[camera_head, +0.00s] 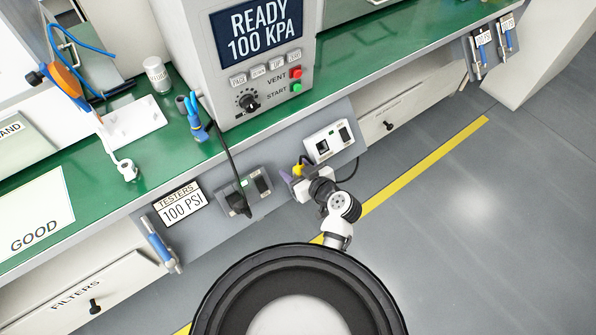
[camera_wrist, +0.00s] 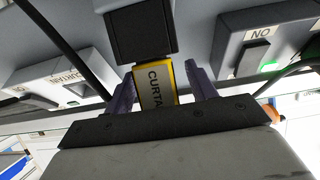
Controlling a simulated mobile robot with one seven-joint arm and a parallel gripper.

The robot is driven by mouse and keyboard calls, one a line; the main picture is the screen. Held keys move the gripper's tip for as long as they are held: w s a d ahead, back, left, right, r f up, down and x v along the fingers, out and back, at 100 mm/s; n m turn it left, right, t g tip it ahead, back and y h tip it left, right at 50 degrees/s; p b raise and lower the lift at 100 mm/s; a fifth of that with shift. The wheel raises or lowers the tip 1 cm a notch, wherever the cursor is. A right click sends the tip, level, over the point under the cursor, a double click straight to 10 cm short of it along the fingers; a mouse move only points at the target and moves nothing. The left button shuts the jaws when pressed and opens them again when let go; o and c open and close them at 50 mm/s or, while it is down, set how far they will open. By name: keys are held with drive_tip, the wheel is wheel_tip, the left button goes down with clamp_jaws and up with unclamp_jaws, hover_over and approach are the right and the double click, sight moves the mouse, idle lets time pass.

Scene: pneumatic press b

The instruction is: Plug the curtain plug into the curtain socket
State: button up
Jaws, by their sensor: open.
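The curtain plug (camera_wrist: 155,88) has a yellow-edged face lettered "CURTA…", with a black block (camera_wrist: 140,35) against its far end. It stands between the two purple fingers of my gripper (camera_wrist: 163,90), which is open around it; any finger contact is unclear. The curtain socket appears to be the white box (camera_head: 328,140) up and right of my gripper; in the wrist view the box, with partly readable lettering (camera_wrist: 68,78), is at left.
A grey outlet box (camera_head: 262,183) with a black plug and cable (camera_head: 228,150) is left of my gripper. A dark cable (camera_wrist: 65,45) crosses the wrist view at left. The green bench (camera_head: 160,150) holds a press (camera_head: 240,60). The floor at right is clear.

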drive_tip(key=c, duration=1.1)
wheel_tip(320, 180, up, 20)
drive_tip(key=shift+r, duration=0.2)
wheel_tip(320, 180, up, 5)
drive_tip(key=p, duration=0.4)
drive_tip(key=shift+p, duration=0.35)
idle(0.6)
